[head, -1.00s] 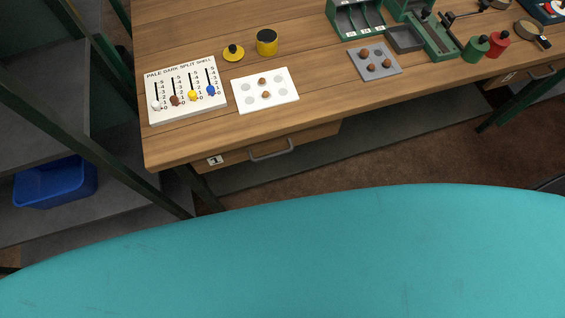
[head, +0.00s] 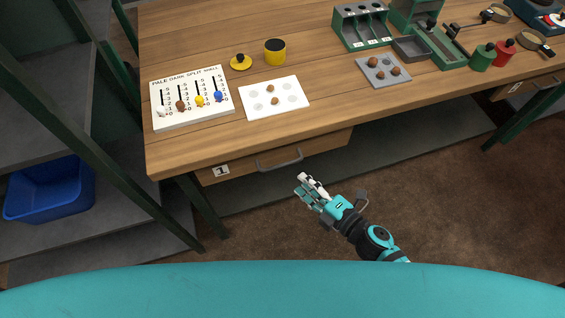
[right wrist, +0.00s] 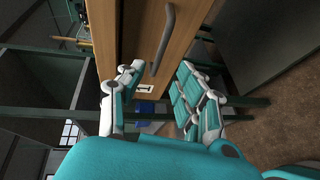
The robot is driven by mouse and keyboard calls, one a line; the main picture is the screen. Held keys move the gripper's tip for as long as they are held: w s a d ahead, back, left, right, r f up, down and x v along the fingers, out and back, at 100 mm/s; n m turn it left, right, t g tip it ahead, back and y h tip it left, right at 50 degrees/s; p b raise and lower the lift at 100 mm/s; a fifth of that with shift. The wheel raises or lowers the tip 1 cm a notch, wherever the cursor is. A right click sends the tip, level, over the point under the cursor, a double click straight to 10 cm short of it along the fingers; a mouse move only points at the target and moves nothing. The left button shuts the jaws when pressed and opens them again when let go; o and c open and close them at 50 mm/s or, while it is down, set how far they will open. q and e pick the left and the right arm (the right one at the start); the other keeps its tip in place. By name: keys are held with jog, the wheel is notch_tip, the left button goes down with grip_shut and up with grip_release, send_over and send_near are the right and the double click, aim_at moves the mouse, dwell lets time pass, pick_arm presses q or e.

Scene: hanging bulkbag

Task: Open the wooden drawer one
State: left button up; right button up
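The wooden drawer one (head: 240,168) sits shut under the left front edge of the wooden table, with a label "1" at its left. Its grey bar handle (head: 280,161) is on the drawer front. My right gripper (head: 304,184) is below and slightly right of the handle, apart from it. In the right wrist view the gripper (right wrist: 155,85) has its two fingers spread with nothing between them. The handle (right wrist: 166,38) shows beyond the fingertips there, and the label (right wrist: 145,87) shows between the fingers. My left gripper is not in view.
On the tabletop are a slider board (head: 190,98), a white tray (head: 274,97), a grey tray (head: 383,70) and yellow cylinders. A second drawer (head: 520,86) is at the right. A blue bin (head: 48,190) stands on the left shelf. A dark table leg (head: 207,208) stands left of the drawer.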

aim_at(282, 164)
jog(key=x, duration=0.9)
jog(key=shift+w+a, duration=0.25)
jog(key=shift+w, duration=0.05)
jog(key=shift+c, duration=0.2)
grip_shut()
